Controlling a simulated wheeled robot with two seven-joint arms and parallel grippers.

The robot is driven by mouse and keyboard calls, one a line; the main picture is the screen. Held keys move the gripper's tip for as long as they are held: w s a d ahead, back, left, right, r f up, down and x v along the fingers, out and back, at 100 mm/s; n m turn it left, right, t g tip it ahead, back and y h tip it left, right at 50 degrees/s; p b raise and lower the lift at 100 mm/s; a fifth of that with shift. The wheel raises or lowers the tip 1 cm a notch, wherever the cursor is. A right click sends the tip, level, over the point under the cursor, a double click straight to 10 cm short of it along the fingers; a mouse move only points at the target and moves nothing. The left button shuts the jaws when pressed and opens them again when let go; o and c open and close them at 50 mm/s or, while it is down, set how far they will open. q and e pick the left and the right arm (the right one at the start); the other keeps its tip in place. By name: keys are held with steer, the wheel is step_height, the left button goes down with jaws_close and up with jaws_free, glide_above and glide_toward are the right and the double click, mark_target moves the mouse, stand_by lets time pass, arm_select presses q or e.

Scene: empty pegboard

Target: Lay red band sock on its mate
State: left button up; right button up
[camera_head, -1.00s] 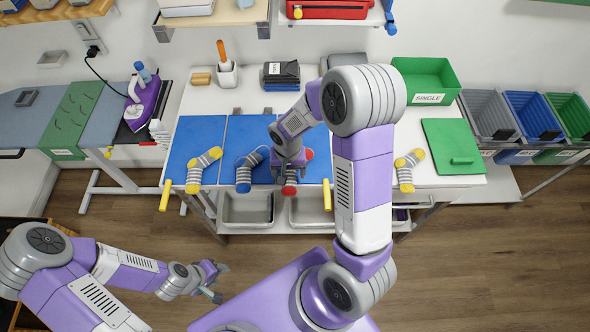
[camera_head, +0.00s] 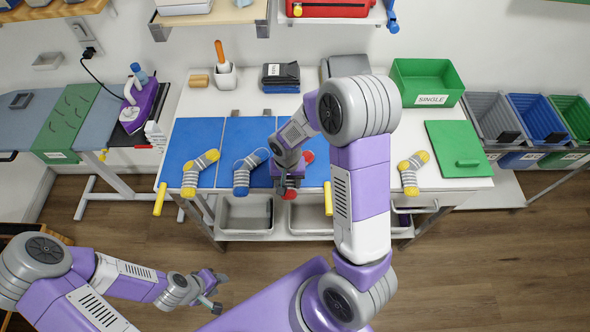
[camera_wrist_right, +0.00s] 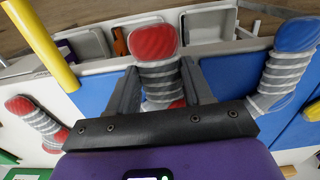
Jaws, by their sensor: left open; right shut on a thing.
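A grey striped sock with red ends (camera_head: 308,157) lies on the right part of the blue mat, mostly hidden by my right arm. My right gripper (camera_head: 285,188) is down over it. In the right wrist view, its fingers (camera_wrist_right: 158,85) are closed on both sides of the striped middle of the red sock (camera_wrist_right: 153,42). At the left of that view, another striped sock (camera_wrist_right: 38,120) has ends that look red; the sock on the white tabletop (camera_head: 410,175) looks yellow-ended in the head view. My left gripper (camera_head: 213,288) is open and empty, away from the table.
A blue-ended sock (camera_head: 243,178) and a yellow-ended sock (camera_head: 195,178) lie on the blue mat (camera_head: 197,135). A green SINGLE bin (camera_head: 428,82) and a green board (camera_head: 458,148) are at the right. Yellow bars (camera_head: 160,198) stick out at the front edge.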

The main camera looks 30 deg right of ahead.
step_height(320, 180, up, 7)
steer(key=p, duration=0.5)
steer(key=shift+r, duration=0.1)
stand_by(0.4)
